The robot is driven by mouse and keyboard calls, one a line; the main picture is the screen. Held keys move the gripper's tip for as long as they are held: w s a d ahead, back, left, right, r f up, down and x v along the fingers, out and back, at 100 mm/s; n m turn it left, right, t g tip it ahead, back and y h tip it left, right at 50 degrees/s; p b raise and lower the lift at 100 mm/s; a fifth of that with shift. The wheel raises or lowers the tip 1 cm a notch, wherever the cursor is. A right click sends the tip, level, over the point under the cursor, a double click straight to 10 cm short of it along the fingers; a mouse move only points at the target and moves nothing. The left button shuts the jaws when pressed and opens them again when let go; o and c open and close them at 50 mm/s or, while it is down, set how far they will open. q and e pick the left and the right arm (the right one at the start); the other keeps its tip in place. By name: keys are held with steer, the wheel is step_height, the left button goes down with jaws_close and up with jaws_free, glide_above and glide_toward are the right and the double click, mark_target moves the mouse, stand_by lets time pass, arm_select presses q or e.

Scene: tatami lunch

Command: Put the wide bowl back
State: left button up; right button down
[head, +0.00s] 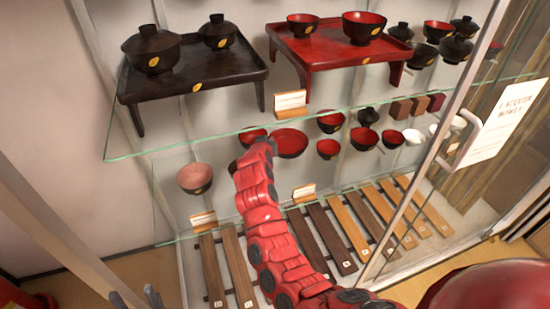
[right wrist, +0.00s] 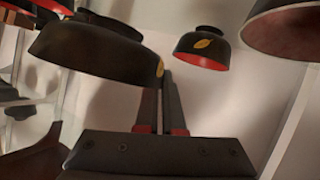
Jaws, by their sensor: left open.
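The wide bowl (head: 289,143), black outside and red inside, is in the lower part of the glass display case in the head view. In the right wrist view it (right wrist: 90,55) looms large and upside down, with a gold mark near its edge. My right arm reaches in from below, and its right gripper (right wrist: 163,95) is at the bowl's edge, its two dark fingers close together on the rim. The bowl hides part of the fingertips. In the head view the gripper is hard to make out. My left gripper (head: 135,299) is open and empty at the lower left, outside the case.
A pink-lined bowl (head: 195,177) stands left of my right arm. A small bowl (head: 253,136) sits close behind the arm, others to the right. An upper glass shelf with a black tray-table (head: 190,78) and a red one (head: 335,50) hangs above. Wooden slats (head: 330,238) lie below.

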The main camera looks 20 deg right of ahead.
step_height(320, 180, down, 7)
steer(key=shift+s+r+b, duration=0.1)
steer(key=shift+b, duration=0.2)
steer(key=c, duration=1)
jaws_free()
